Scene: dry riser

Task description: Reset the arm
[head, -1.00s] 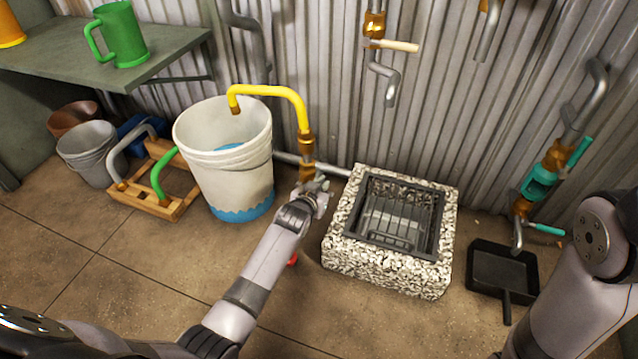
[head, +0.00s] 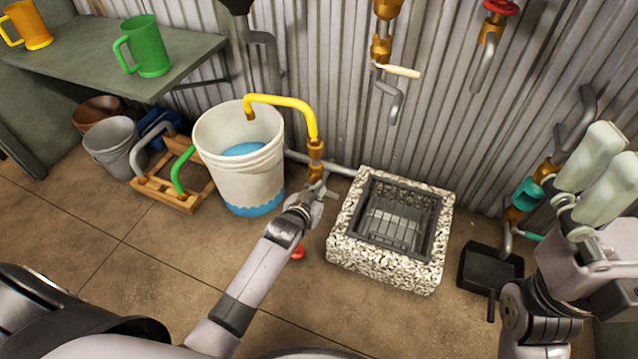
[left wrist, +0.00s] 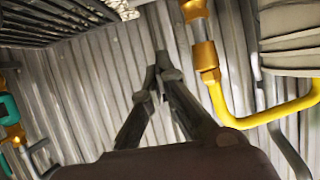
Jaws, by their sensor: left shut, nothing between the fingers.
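My left gripper (head: 322,186) is at the lower end of the brass fitting (head: 316,160) under the yellow spout (head: 285,100). It is shut and empty; whether it touches the fitting is unclear. In the left wrist view the fingertips of my left gripper (left wrist: 158,72) meet, with corrugated wall behind them and the yellow spout (left wrist: 262,117) to their right. My right gripper (head: 602,172) is raised at the right edge, with two pale fingers side by side. Its opening is unclear.
A white bucket (head: 245,180) with blue water stands under the spout. A stone drain block (head: 385,265) lies right of my left gripper. A black pan (head: 490,268) and teal-handled pipework (head: 525,195) are near my right arm. A red handle (head: 298,252) shows beside my left forearm.

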